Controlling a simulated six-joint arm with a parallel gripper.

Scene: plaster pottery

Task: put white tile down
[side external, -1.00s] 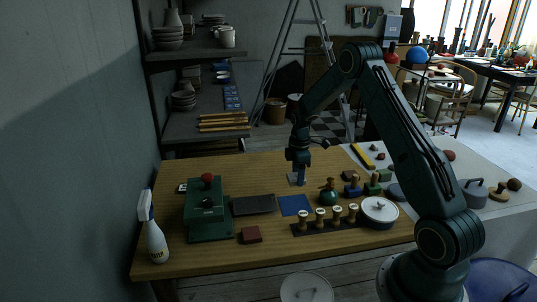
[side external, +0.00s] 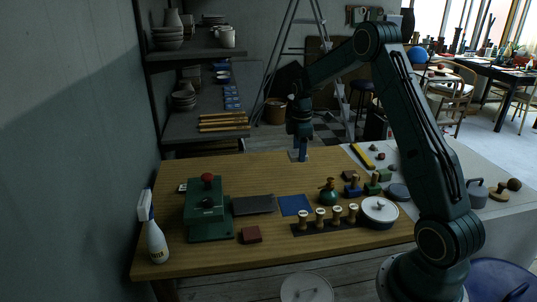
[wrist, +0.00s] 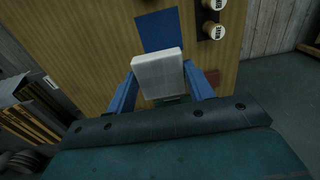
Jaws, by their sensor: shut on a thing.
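My gripper (side external: 302,154) is raised over the far edge of the wooden table, with blue fingers pointing down. In the wrist view my gripper (wrist: 161,84) is shut on a white tile (wrist: 158,72), with one finger at each side. The tile (side external: 295,157) looks like a small grey-white patch at the fingertips in the side view. It appears apart from the tabletop. A flat blue square (side external: 295,205) lies on the table; it also shows beyond the tile in the wrist view (wrist: 160,30).
A green press (side external: 208,215) and dark slab (side external: 253,205) stand left of the blue square. The far left tabletop (side external: 240,170) is clear.

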